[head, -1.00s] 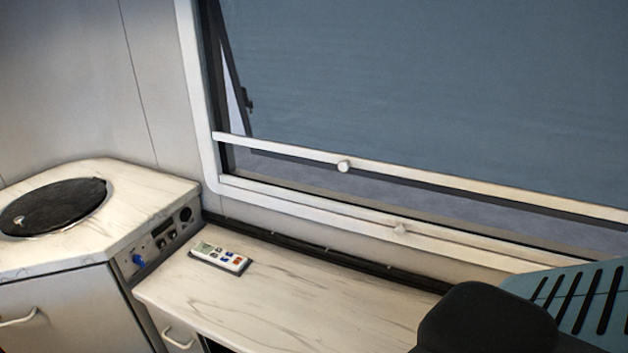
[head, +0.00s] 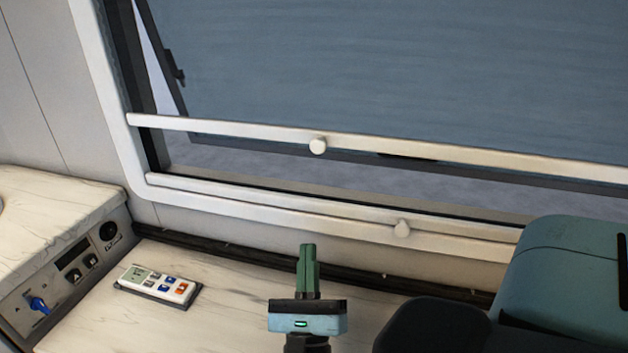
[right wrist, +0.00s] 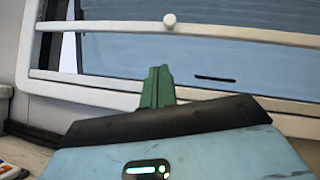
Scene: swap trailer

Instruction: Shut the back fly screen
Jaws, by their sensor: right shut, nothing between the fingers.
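The fly screen (head: 420,75) is a blue-grey sheet across the window in the head view. My left gripper is not in view.
A marble-patterned counter (head: 225,275) lies below the window, with a remote control (head: 157,284) on it. A control panel with a blue knob (head: 38,304) is at the left. My own blue and black body parts cover the lower right.

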